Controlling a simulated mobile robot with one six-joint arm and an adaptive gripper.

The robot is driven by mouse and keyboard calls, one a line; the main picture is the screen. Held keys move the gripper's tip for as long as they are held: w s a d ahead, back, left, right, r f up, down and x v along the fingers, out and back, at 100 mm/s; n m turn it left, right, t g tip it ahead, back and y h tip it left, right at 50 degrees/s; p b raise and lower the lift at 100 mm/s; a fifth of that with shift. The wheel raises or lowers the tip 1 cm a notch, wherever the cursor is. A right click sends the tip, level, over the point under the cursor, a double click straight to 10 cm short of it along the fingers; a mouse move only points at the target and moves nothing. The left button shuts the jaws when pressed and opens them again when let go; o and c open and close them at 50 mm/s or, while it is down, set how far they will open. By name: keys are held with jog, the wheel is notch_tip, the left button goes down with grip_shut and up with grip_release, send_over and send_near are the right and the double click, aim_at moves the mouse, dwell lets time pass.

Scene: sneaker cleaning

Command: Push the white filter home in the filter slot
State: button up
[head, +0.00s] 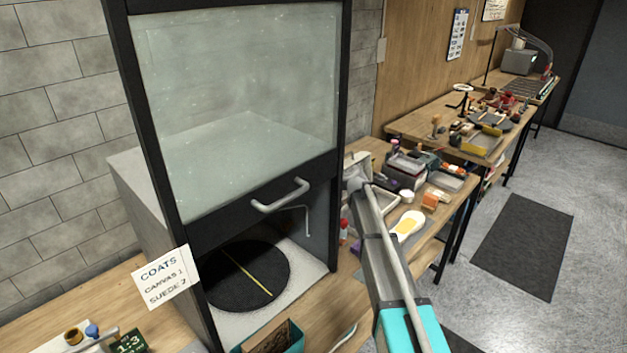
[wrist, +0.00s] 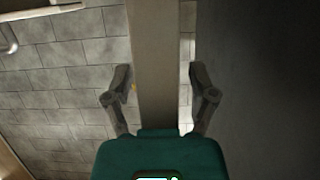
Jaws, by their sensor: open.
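My gripper (wrist: 161,70) is in the wrist view with its two dark fingers apart and nothing clearly held between them. A pale grey-beige upright strip (wrist: 155,50) runs behind and between the fingers; I cannot tell whether it is part of the booth or the white filter. In the head view my arm reaches up to the right side of the booth (head: 338,120), and the gripper itself is hidden there. I cannot make out the white filter or the filter slot for certain in either view.
The booth has a raised glass sash (head: 235,100) with a handle (head: 283,196) and a black turntable (head: 222,284) inside. A cluttered workbench (head: 440,222) stands right of my arm. A block wall (wrist: 60,80) and a dark surface (wrist: 260,80) flank the gripper.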

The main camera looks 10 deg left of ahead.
notch_tip(320, 180, up, 12)
jog(key=p, duration=1.2)
jog(key=shift+r, duration=0.2)
dwell(0.6)
jog(key=s+d+f+m+g+h+b, duration=0.4)
jog(key=s+d+f+m+h+b, duration=0.3)
jog(key=s+d+f, duration=0.9)
jog(key=s+d+f+m+g+h, duration=0.1)
jog(key=s+d, duration=0.4)
jog(key=s, duration=0.7)
jog(key=s+d+f+m+g+h, duration=0.1)
jog(key=s+d, duration=0.5)
jog(key=s, duration=0.6)
jog(key=shift+d+f+m+g+h, duration=0.2)
jog(key=shift+m+g+h, duration=0.65)
jog(key=shift+g, duration=0.35)
jog(key=shift+c, duration=0.2)
